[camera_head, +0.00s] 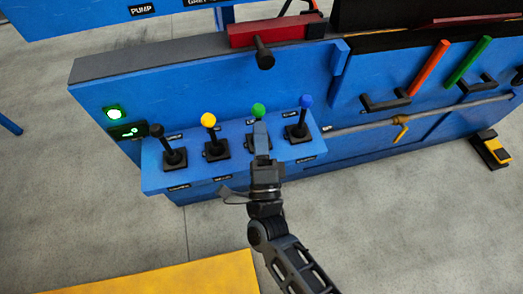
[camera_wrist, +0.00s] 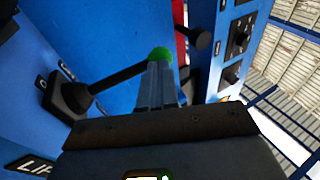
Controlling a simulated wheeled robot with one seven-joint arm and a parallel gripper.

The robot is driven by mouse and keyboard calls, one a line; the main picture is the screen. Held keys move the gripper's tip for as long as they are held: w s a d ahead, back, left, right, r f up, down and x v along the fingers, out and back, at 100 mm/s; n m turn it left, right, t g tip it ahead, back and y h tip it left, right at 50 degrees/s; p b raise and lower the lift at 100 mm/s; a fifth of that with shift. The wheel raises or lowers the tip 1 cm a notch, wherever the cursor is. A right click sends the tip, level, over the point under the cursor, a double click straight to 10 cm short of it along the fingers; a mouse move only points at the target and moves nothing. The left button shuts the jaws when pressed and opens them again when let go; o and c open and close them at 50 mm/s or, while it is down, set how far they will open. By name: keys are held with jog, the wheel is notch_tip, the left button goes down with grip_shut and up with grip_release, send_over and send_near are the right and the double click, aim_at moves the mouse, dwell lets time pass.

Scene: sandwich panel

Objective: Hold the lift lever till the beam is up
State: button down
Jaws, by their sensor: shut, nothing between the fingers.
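A blue shelf (camera_head: 164,180) on the panel front bears a row of levers with black, yellow, green and blue knobs. The green-knobbed lever (camera_head: 258,109) is behind my gripper (camera_head: 260,128), which hides its stem in the head view. In the wrist view its green knob (camera_wrist: 160,54) shows just beyond the shut fingertips (camera_wrist: 160,72); its black stem (camera_wrist: 122,77) slants from the base at left. The fingers seem to touch or nearly touch the knob. A label by that base begins "LIF".
The yellow-knobbed lever (camera_head: 211,136) and blue-knobbed lever (camera_head: 302,118) flank my gripper closely. A lit green button (camera_head: 113,112) is at left. A black handle (camera_head: 263,54) juts out above. A yellow pedal (camera_head: 494,149) is at right.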

jog(key=shift+w+a+r, duration=0.1)
jog(key=shift+w+r, duration=0.05)
jog(key=shift+w, duration=0.25)
jog(key=w+r+g+p, duration=0.1)
jog(key=p, duration=0.1)
jog(key=shift+p, duration=0.35)
jog(key=shift+w+a+p, duration=0.15)
jog(key=shift+w+p, duration=0.05)
jog(key=shift+p, duration=0.1)
jog(key=shift+w+a+f+g+b, duration=0.1)
jog(key=shift+w+f+g+b, duration=0.1)
jog(key=shift+w+g+b, duration=0.15)
jog(key=shift+s, duration=0.1)
dwell(2.0)
send_near(257, 117)
jog(key=shift+w+a+f, duration=0.1)
jog(key=shift+w+f, duration=0.05)
jog(key=shift+w, duration=0.4)
